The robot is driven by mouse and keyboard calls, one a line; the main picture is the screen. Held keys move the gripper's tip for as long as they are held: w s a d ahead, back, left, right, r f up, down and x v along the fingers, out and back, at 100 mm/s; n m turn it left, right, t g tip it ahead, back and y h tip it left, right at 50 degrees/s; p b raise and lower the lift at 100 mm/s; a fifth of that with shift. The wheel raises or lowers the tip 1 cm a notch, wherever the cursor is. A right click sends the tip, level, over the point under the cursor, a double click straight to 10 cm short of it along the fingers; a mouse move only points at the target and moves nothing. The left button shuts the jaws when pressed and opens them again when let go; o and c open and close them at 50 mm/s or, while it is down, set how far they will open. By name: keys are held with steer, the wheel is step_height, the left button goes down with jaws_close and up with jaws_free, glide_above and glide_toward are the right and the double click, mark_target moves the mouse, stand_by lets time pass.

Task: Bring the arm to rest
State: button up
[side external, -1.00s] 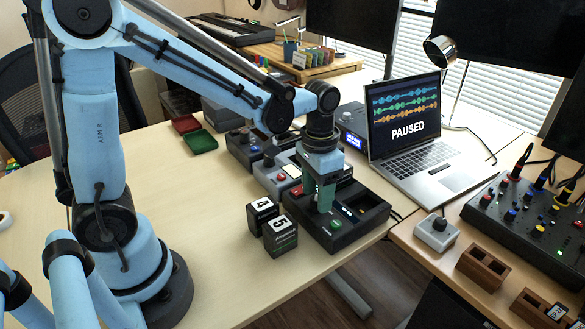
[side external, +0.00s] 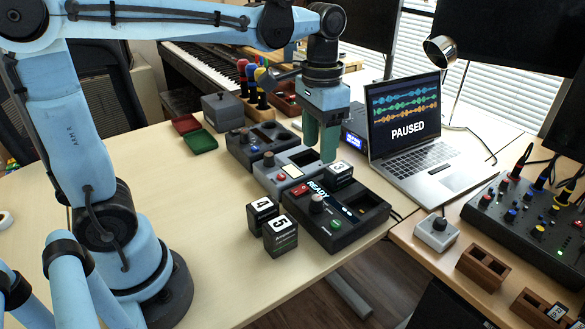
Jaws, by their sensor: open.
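My gripper (side external: 320,138) hangs above the row of dark devices on the table, its green fingers pointing down. It is open and appears to hold nothing, though the fingers overlap from this side. It is just above and behind a block marked 3 (side external: 339,175), which sits at the near device (side external: 348,232).
A laptop (side external: 405,125) showing PAUSED stands right of my gripper. Two more devices (side external: 256,143) lie behind the near one. Red (side external: 186,124) and green (side external: 199,142) trays lie at the left. The front left tabletop is clear.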

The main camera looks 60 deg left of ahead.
stand_by(0.3)
steer(key=s+a+f+n+t, duration=0.1)
steer(key=s+a+f+t, duration=0.1)
steer(key=s+f+t, duration=0.2)
steer(key=s+t, duration=0.2)
steer(key=t, duration=0.1)
steer(key=shift+a+f+n, duration=0.15)
steer(key=shift+f+n, duration=0.1)
steer(key=shift+n, duration=0.15)
stand_by(0.8)
